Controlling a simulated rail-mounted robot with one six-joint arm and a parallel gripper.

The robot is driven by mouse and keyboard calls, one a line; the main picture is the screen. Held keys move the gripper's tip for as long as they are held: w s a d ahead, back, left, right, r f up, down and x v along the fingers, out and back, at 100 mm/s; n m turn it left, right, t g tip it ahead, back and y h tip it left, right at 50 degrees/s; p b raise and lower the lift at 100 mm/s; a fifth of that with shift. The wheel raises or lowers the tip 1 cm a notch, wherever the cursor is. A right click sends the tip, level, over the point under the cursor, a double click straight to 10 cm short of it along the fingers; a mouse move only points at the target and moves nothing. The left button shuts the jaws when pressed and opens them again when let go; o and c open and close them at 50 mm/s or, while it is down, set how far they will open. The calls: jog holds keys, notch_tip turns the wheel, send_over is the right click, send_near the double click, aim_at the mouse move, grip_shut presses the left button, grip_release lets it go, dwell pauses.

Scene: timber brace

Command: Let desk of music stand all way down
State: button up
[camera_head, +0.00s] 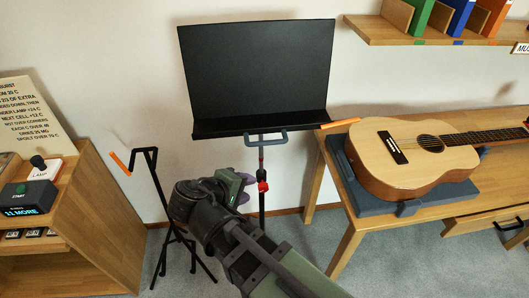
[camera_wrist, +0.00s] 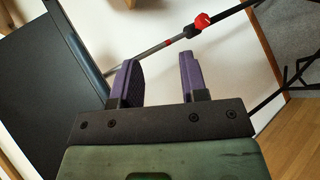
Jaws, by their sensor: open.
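The music stand's black desk (camera_head: 258,72) stands raised against the wall, tilted back, with a ledge along its bottom. A grey bar handle (camera_head: 265,138) sits in front below the ledge. A thin post with a red band runs down to a red knob (camera_head: 262,187). My gripper (camera_head: 242,188) is beside the post, just left of the knob, below the desk. In the wrist view, the desk (camera_wrist: 45,85) fills the left side. The post slants past the open, empty purple fingers (camera_wrist: 160,78), and the red knob (camera_wrist: 202,20) lies beyond them. No contact shows.
A guitar (camera_head: 400,155) lies on a dark cradle on the wooden table (camera_head: 480,185) at right. A black folding stand (camera_head: 160,215) is left of my arm. A wooden cabinet (camera_head: 90,230) is at far left. A shelf (camera_head: 400,35) hangs upper right.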

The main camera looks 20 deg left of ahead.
notch_tip(320, 180, up, 3)
jog(key=a+n+t, duration=0.1)
jog(key=a+t, duration=0.1)
jog(key=t, duration=0.1)
jog(key=t+h, duration=0.1)
jog(key=t, duration=0.1)
send_near(262, 144)
jog(key=shift+n+h, duration=0.3)
jog(key=b+x, duration=0.1)
jog(key=x, duration=1)
jog(key=shift+a+f, duration=0.1)
jog(key=shift+f, duration=0.05)
grip_shut()
